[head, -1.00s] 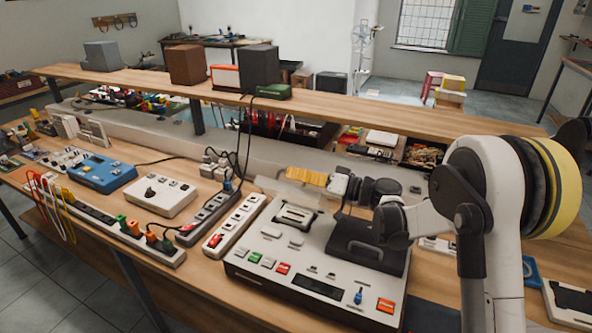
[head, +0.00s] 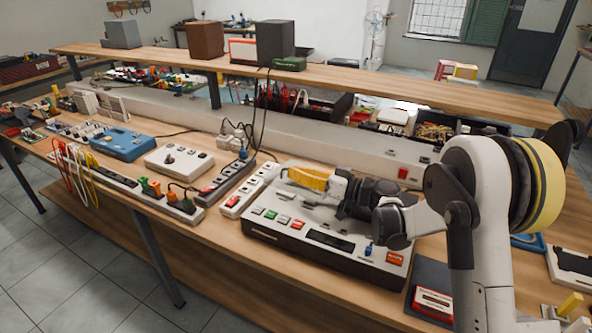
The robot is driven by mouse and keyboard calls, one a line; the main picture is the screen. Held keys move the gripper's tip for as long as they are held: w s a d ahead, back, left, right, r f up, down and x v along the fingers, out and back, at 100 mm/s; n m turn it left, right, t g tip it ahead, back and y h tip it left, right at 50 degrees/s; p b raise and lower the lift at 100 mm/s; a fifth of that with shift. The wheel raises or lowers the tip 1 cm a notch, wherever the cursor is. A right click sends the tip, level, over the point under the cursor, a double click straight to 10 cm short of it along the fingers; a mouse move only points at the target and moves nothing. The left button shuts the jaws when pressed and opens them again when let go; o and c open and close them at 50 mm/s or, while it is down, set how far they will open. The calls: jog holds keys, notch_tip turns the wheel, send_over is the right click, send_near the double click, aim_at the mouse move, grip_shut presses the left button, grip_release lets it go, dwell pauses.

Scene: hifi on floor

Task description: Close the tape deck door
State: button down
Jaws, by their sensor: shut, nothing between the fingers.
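The tape deck (head: 283,241) is a pale, flat unit with a black front edge on the wooden bench. Coloured buttons line its front, beside a dark display (head: 330,240) and an orange button (head: 394,258). My gripper (head: 309,179) has yellow fingers and points left over the back part of the deck. The fingers look shut and empty. The gripper and wrist hide most of the deck's rear top, including the door area. I cannot tell the door's position or whether the fingers touch it.
A white power strip (head: 250,190) lies close to the deck's left. A red cassette (head: 432,301) lies on a dark mat at the lower right. A raised wooden shelf (head: 380,87) with boxes runs behind the bench. Cables hang behind the deck's left end.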

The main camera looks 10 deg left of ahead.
jog(key=shift+f, duration=0.1)
dwell(0.3)
jog(key=c, duration=1.6)
grip_release()
jog(key=shift+o, duration=0.2)
jog(key=v, duration=1.2)
